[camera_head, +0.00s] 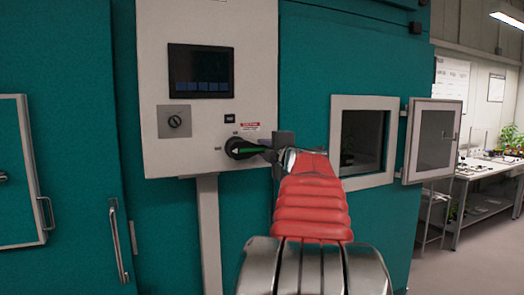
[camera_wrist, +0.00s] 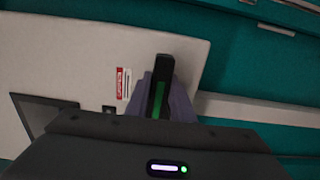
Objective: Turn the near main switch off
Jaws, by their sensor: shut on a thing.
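The main switch (camera_head: 242,149) is a black rotary handle with a green strip and a white pointer, on the lower right of the pale control panel (camera_head: 158,80). Its handle lies about level, with the pointer toward the left. Small labels stand above and left of it, too small to read. My gripper (camera_head: 274,148) reaches it from the right in the head view and is shut on the handle. In the wrist view, the black handle with its green strip (camera_wrist: 158,92) stands between my fingers. The fingers hide part of the handle's base.
To the right, a chamber window's hinged door (camera_head: 433,140) stands open. A door handle (camera_head: 119,243) sticks out at lower left. Floor is free at the right.

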